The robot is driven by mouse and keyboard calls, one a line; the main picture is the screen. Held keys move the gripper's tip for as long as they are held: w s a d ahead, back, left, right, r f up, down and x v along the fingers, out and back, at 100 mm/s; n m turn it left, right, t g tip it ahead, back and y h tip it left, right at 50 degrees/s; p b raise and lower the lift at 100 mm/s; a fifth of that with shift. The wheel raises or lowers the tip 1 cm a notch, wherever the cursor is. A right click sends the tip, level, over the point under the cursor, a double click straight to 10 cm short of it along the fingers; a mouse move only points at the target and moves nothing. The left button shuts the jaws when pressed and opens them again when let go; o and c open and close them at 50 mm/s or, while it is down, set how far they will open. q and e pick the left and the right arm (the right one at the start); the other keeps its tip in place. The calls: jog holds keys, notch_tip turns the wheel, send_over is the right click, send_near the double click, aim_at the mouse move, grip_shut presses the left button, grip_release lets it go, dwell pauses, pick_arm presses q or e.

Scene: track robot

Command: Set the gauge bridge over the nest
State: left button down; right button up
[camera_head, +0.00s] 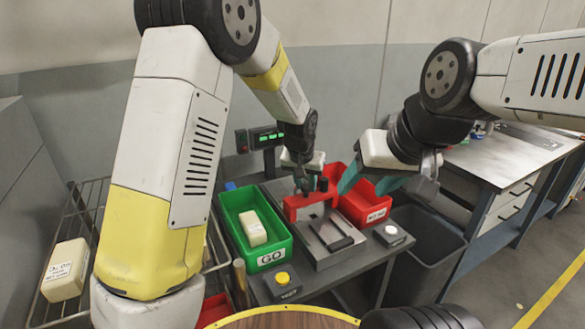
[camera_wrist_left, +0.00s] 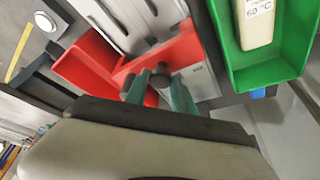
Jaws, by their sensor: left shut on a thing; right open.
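The red gauge bridge (camera_head: 300,207) is at the rear end of the grey nest plate (camera_head: 325,258) in the head view. My left gripper (camera_head: 307,185) is above the bridge, shut on its dark knob. The left wrist view shows the teal fingers (camera_wrist_left: 159,88) either side of the knob, with the red bridge (camera_wrist_left: 185,50) just beyond and the grey plate (camera_wrist_left: 125,20) past it. I cannot tell whether the bridge touches the plate. My right gripper (camera_head: 372,183) is open and empty, right of the bridge, above the red bin.
A green GO bin (camera_head: 272,255) with a pale block (camera_head: 252,228) stands left of the plate. A red bin (camera_head: 365,209) stands behind right. Yellow (camera_head: 283,278) and white (camera_head: 391,231) buttons flank the plate. A dark waste bin (camera_head: 425,255) is right; a wire rack (camera_head: 85,225) is left.

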pick_arm(q)
jog(key=shift+s+d, duration=0.3)
jog(key=shift+s, duration=0.4)
jog(key=shift+s+d, duration=0.35)
jog(key=shift+s, duration=0.35)
jog(key=shift+s+d, duration=0.3)
jog(key=shift+s, duration=0.4)
jog(key=shift+f, duration=0.1)
jog(key=c, duration=1.1)
grip_release()
jog(key=shift+s, duration=0.15)
jog(key=v, duration=0.8)
